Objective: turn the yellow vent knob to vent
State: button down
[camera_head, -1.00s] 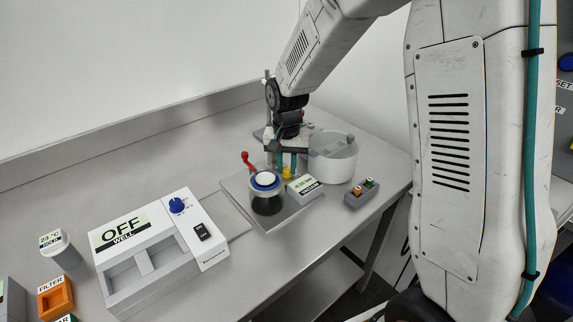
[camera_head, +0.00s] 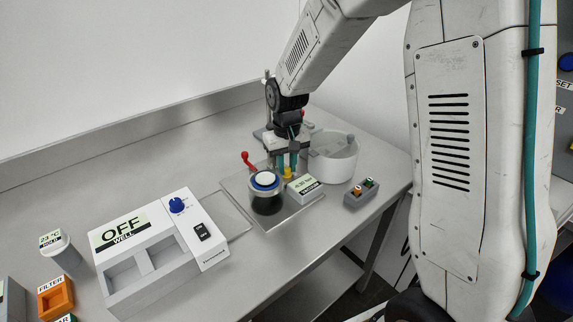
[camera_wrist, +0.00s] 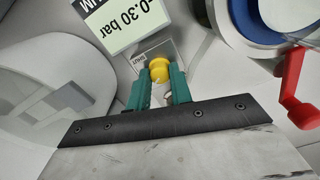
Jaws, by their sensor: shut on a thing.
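The yellow vent knob (camera_wrist: 159,69) shows between the green fingers of my gripper (camera_wrist: 160,84) in the wrist view. A small plate beside it is marked SHUT. In the head view the knob (camera_head: 288,172) shows just below my gripper (camera_head: 287,165), which points down at it. The gripper is shut on the knob. The vacuum display (camera_wrist: 132,22) beside it reads -0.30 bar; it also shows in the head view (camera_head: 304,186).
A blue-rimmed vessel (camera_head: 265,191) with a red lever (camera_head: 249,161) stands close to the left of the knob. A white round tub (camera_head: 332,160) is close on the right. A grey box with orange and green buttons (camera_head: 361,192) sits in front of the tub.

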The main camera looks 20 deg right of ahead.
aim_at(287, 169)
jog(key=n, duration=0.5)
jog(key=shift+n, duration=0.3)
jog(key=n, duration=0.4)
jog(key=shift+n, duration=0.3)
jog(key=c, duration=1.3)
grip_release()
jog(key=shift+o, duration=0.2)
jog(key=shift+r, duration=0.15)
notch_tip(287, 169, up, 8)
jog(key=shift+f, duration=0.2)
